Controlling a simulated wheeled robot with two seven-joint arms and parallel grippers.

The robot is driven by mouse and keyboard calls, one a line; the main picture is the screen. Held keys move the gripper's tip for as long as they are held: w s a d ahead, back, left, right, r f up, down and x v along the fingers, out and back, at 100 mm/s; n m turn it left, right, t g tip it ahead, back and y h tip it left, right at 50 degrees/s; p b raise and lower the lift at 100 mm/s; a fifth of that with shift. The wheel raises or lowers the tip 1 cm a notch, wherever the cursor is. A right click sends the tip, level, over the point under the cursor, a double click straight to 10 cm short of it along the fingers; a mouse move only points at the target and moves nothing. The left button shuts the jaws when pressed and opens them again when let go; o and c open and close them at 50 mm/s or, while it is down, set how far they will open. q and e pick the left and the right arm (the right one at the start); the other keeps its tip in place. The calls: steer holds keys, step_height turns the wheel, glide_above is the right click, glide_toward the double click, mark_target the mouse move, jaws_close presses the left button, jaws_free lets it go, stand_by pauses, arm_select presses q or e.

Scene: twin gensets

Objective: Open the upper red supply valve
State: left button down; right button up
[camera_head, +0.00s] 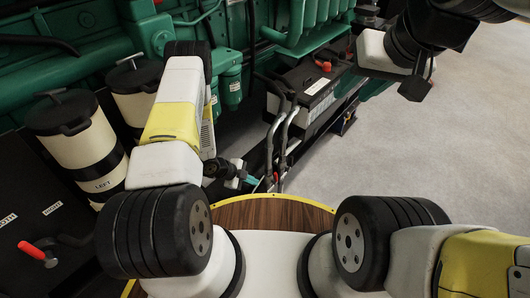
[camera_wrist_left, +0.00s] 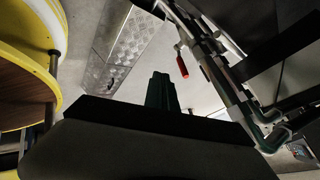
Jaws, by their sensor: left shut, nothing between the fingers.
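My left gripper (camera_head: 250,180) is low beside metal pipes, right of my left upper arm. Its teal fingertips look closed with nothing held; they also show dark green in the left wrist view (camera_wrist_left: 162,92). A red valve handle (camera_wrist_left: 182,66) shows in the left wrist view beside silver pipes, above and right of the fingertips and apart from them. In the head view a small red spot (camera_head: 276,178) lies just right of the fingertips; I cannot tell whether it is this handle. My right arm reaches in at top right; its fingers cannot be made out.
Silver pipes (camera_head: 283,135) and black hoses rise beside a battery box (camera_head: 310,85). Cream filter canisters (camera_head: 75,135) and a red lever (camera_head: 32,250) on a black panel stand left. A green engine fills the back. Open grey floor (camera_head: 430,150) lies right.

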mark_target(276, 179)
arm_select(q)
steer(key=shift+w+d+f, duration=1.6)
steer(key=shift+d+f, duration=0.05)
steer(key=shift+d, duration=0.15)
steer(key=shift+w+d+f, duration=1.55)
steer(key=shift+d+f, duration=0.05)
steer(key=shift+d, duration=0.2)
steer(key=shift+w+d+r, duration=0.2)
steer(key=shift+w+d, duration=0.05)
steer(key=shift+w, duration=0.2)
steer(key=shift+w+d+r, duration=0.2)
steer(key=shift+w+d, duration=0.05)
steer(key=shift+w, duration=0.2)
